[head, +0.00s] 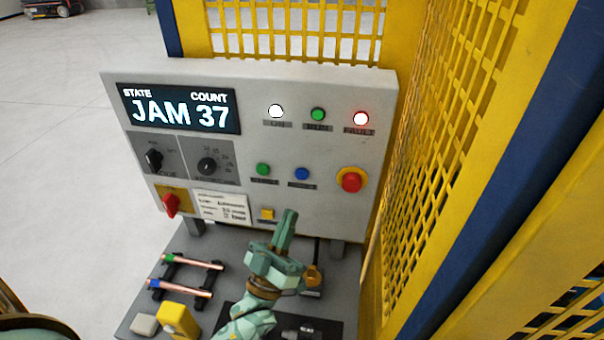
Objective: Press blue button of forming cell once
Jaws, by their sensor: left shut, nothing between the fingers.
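The forming cell's grey control panel (260,92) stands upright in the head view, with a display reading "STATE JAM" and "COUNT 37". The blue button (302,174) is in the panel's lower row, between a green button (263,169) and a red mushroom button (351,181) on a yellow base. My left gripper (290,213) is shut and empty, its tips pointing up just below the blue button. It looks apart from the button, though the depth gap is hard to judge. My right gripper is not in view.
Above are white, green and lit red lamps (361,118). Black knobs (207,166) and a red switch (170,204) sit left. Copper tubes (193,262) lie on a rack on the grey shelf. Yellow mesh fencing (440,130) closes the right side.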

